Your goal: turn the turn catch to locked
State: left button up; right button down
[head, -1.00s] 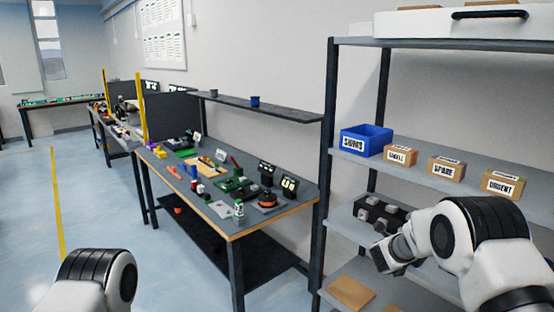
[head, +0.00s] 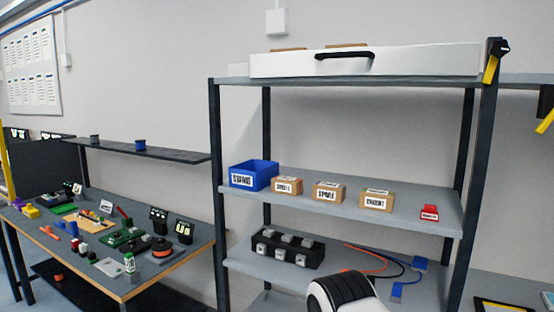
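I cannot make out for certain which thing is the turn catch. A black fitting with a yellow lever (head: 491,66) sits at the top of the shelf rack's right post, its lever slanting down. A second black and yellow piece (head: 546,112) is cut off by the right edge. Neither shows a readable locked mark. A white case (head: 420,61) with a black handle lies on the top shelf. Neither gripper is in view; only a white and black link of my arm shows at the bottom.
The shelf rack (head: 340,206) holds a blue bin (head: 254,176), several small labelled boxes, a red block (head: 429,212), a black block with grey knobs (head: 287,249) and loose cables (head: 385,255). A cluttered workbench (head: 125,285) stands at the left.

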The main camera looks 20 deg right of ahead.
aim_at(497, 50)
jog(key=z, duration=1.8)
